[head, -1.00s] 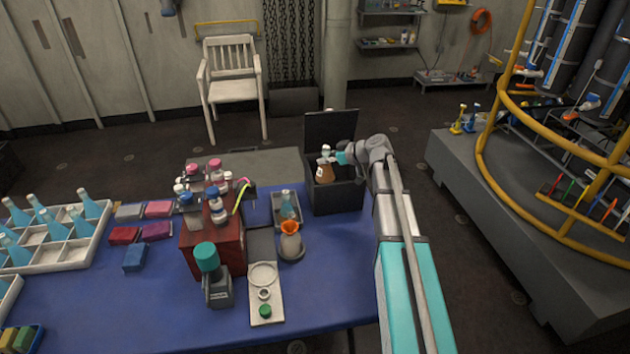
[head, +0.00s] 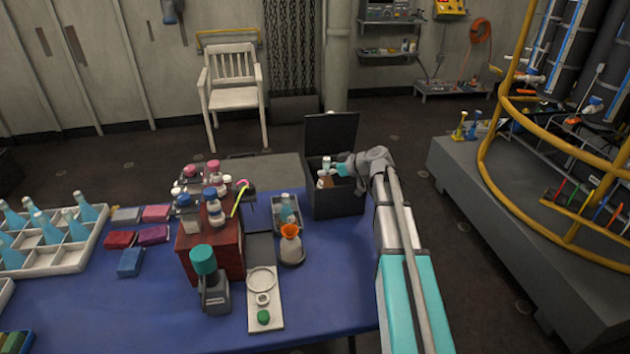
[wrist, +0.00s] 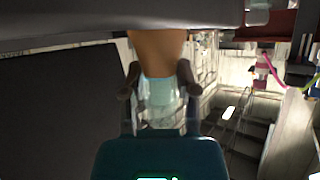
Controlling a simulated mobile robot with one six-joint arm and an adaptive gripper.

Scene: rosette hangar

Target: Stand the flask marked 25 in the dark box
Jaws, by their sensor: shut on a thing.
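The dark box (head: 336,202) stands at the back right corner of the blue table with its lid (head: 333,130) up. My gripper (head: 335,169) is over the box opening, shut on the neck of a flask (head: 324,183) with amber-brown contents. The flask is upright, its lower part hidden behind the box's near wall. A pale label shows on it, but I cannot read the number. In the wrist view my gripper (wrist: 158,84) has a finger on each side of the clear neck, and the amber body (wrist: 158,50) passes beyond the box's grey edge. I cannot tell whether it touches the floor.
A small grey tray with a blue flask (head: 287,209) stands left of the box. A flask with an orange funnel-like top (head: 291,245) is nearer. A red rack (head: 212,246) of bottles stands further left. The front right of the table is clear.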

